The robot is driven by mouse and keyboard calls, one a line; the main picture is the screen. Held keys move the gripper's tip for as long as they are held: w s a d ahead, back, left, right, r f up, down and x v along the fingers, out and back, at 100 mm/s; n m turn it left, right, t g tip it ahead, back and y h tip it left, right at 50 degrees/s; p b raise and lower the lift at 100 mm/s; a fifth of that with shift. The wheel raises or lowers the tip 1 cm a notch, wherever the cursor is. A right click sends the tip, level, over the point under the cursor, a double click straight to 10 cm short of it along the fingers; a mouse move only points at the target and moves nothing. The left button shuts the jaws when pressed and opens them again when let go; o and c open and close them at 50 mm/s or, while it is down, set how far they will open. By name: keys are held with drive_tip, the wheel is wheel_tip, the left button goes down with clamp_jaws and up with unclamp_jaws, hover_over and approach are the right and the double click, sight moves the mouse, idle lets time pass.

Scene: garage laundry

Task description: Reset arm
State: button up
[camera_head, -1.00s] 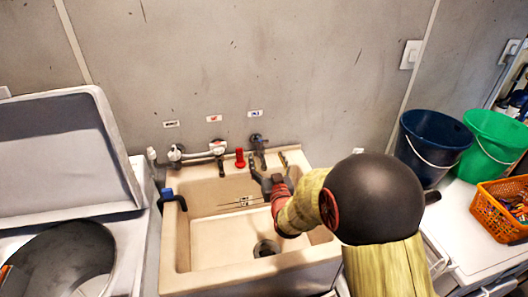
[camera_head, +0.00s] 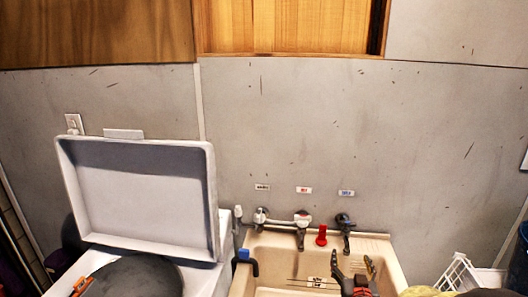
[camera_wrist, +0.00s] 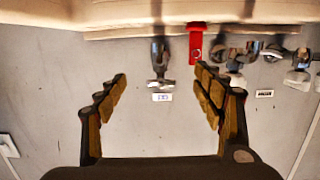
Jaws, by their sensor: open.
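My gripper (camera_head: 354,270) is over the right part of the beige sink (camera_head: 268,243), with its fingers spread and nothing between them. In the wrist view, which shows the scene upside down, my gripper (camera_wrist: 161,76) is open with both dark, brown-padded fingers clearly apart. The right finger is near the red object (camera_wrist: 196,42) in the picture, but I cannot tell how far from it. Most of my arm is below the head view's bottom edge.
Several taps, including the right one (camera_head: 344,228), and the red object (camera_head: 321,236) stand along the sink's back edge. A washer with a raised lid (camera_head: 140,190) is at the left. A white wire rack (camera_head: 462,272) is at the right. The grey wall (camera_head: 330,130) is close behind.

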drive_tip(key=s+a+f+g+y, duration=0.1)
drive_tip(key=s+f+g, duration=0.4)
drive_tip(key=f, duration=0.4)
drive_tip(key=s+a+g+y, duration=0.1)
drive_tip(key=s+a+g, duration=0.25)
drive_tip(key=s, duration=0.45)
drive_tip(key=s+a+r+n+g+y, duration=0.1)
drive_tip(key=s+a+r+g, duration=0.15)
drive_tip(key=s+r, duration=0.45)
drive_tip(key=s+a+r+g, duration=0.2)
drive_tip(key=s+a+r, duration=0.15)
drive_tip(key=s, duration=0.65)
wheel_tip(320, 180, up, 10)
drive_tip(key=s+a+n+t, duration=0.1)
drive_tip(key=s+a+t, duration=0.1)
drive_tip(key=shift+s+t, duration=0.2)
drive_tip(key=shift+t, duration=0.2)
